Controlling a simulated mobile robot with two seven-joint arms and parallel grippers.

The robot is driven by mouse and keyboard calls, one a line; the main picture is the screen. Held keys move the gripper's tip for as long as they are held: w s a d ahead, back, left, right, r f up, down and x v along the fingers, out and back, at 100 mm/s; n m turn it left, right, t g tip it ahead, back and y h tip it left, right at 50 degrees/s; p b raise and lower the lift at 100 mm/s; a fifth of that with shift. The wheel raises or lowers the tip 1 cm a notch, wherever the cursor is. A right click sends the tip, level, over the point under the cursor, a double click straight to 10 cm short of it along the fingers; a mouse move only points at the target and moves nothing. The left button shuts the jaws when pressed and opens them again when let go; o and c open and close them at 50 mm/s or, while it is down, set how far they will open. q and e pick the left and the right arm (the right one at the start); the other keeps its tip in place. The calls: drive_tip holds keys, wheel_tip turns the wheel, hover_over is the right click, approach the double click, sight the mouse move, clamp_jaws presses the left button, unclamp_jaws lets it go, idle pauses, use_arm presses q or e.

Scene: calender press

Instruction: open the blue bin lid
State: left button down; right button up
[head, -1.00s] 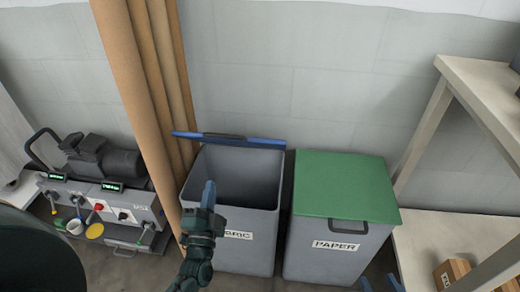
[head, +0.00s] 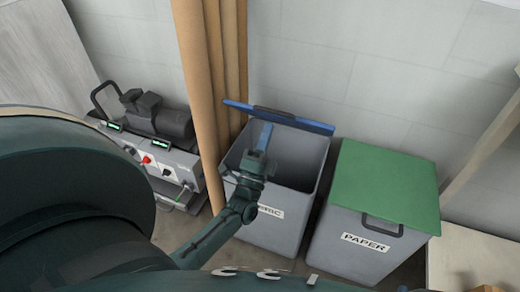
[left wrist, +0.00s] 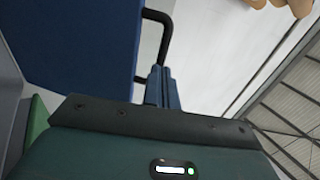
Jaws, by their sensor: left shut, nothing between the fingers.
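The blue lid (head: 300,122) stands raised at the back of the grey bin (head: 275,232) labelled as fabric. It shows nearly edge-on, with a dark handle, and the bin's mouth is uncovered. My left gripper (head: 264,136) is shut and empty, in front of the lid and over the left part of the bin's opening as seen from the head. In the left wrist view, the blue lid (left wrist: 70,45) fills the upper left, and its dark handle (left wrist: 163,30) appears beside my shut fingers (left wrist: 162,88). Contact cannot be told. My right gripper is not clearly visible.
A grey paper bin with a green lid (head: 385,185), closed, stands just right. Tall brown rolls (head: 195,70) stand close on the left, beside a bench machine (head: 160,125). A wall is behind the bins. A shelf stands at the right.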

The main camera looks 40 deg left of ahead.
use_arm(q)
drive_tip(key=shift+x, duration=1.15)
use_arm(e)
drive_tip(key=shift+f, duration=0.1)
